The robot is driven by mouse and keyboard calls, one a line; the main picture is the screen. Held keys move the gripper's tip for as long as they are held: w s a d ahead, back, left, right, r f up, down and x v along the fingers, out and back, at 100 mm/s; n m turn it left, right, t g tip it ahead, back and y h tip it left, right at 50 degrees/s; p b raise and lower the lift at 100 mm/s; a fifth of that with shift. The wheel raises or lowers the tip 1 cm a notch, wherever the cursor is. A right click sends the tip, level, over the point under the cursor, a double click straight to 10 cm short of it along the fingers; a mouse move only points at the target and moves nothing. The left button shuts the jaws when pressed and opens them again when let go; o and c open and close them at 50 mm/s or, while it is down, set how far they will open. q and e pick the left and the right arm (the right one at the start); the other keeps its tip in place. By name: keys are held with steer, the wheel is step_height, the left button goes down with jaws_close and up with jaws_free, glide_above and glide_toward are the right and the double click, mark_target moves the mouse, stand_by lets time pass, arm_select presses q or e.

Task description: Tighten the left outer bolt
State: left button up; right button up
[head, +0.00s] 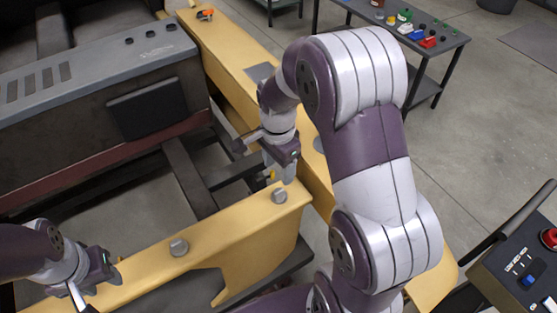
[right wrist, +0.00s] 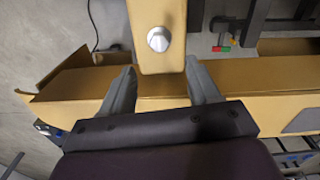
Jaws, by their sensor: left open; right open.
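A yellow beam (head: 225,232) crosses the lower part of the head view and carries two grey bolts. One bolt (head: 179,247) is near the beam's middle, the other bolt (head: 279,195) near its right end. I cannot tell which is the left outer bolt; part of the beam's left end is hidden by my left arm. My left gripper (head: 98,284) is open over the beam's left part, left of both bolts. My right gripper (head: 279,172) is open just behind the right-end bolt. In the right wrist view a bolt (right wrist: 159,39) lies beyond and between the open fingers, untouched.
A long yellow rail (head: 235,60) runs behind and right of my right gripper. A grey machine housing (head: 100,80) stands at the left. A side table (head: 430,35) with coloured parts is at the top right. A control panel (head: 520,270) with a red button is at the lower right.

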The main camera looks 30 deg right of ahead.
steer(key=shift+r, duration=2.15)
